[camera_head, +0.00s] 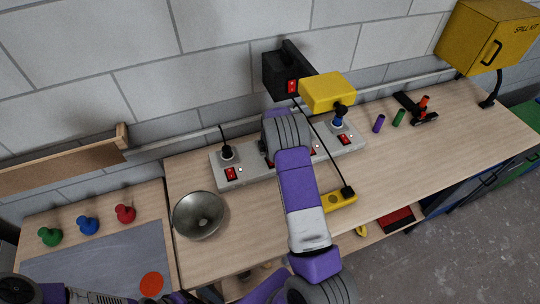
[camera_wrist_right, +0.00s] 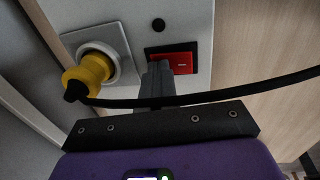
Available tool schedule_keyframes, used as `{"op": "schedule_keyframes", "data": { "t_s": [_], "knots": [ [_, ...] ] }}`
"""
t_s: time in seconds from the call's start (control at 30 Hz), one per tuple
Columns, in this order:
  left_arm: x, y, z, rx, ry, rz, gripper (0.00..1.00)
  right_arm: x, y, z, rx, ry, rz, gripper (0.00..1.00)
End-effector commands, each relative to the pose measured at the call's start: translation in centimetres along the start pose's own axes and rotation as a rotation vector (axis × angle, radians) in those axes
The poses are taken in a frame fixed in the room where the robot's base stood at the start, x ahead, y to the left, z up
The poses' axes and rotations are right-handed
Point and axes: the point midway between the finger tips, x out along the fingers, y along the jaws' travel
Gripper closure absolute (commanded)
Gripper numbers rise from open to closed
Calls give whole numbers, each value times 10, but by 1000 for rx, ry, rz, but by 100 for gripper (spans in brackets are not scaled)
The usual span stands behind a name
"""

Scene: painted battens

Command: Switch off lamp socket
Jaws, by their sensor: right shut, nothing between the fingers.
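A grey socket strip (camera_head: 250,174) lies along the wall side of the bench, with red rocker switches and small lights. A black plug (camera_head: 227,154) stands in its left socket beside a red switch (camera_head: 231,174). A blue plug (camera_head: 338,121) stands near its right end beside another red switch (camera_head: 344,139). My right arm hides the middle. In the right wrist view my right gripper (camera_wrist_right: 158,85) is shut and empty, its tips at a red switch (camera_wrist_right: 172,64); contact is unclear. A yellow plug (camera_wrist_right: 90,75) with a black cord sits left of that switch. My left gripper's fingers do not show.
A metal bowl (camera_head: 199,215) stands left of my right arm.

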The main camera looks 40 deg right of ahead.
Motion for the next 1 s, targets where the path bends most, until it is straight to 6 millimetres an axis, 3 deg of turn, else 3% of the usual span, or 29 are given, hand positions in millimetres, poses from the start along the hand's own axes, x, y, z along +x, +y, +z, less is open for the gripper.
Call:
{"op": "schedule_keyframes", "data": {
  "t_s": [0.5, 0.8, 1.0],
  "knots": [
    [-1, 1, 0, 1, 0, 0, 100, -4, -18, -1, -1, 1, -10, 100],
    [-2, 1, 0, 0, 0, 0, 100, -5, -17, -1, -1, 1, -6, 100],
    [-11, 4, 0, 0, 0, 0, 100, -25, -15, -3, -3, 2, -3, 100]
  ]
}}
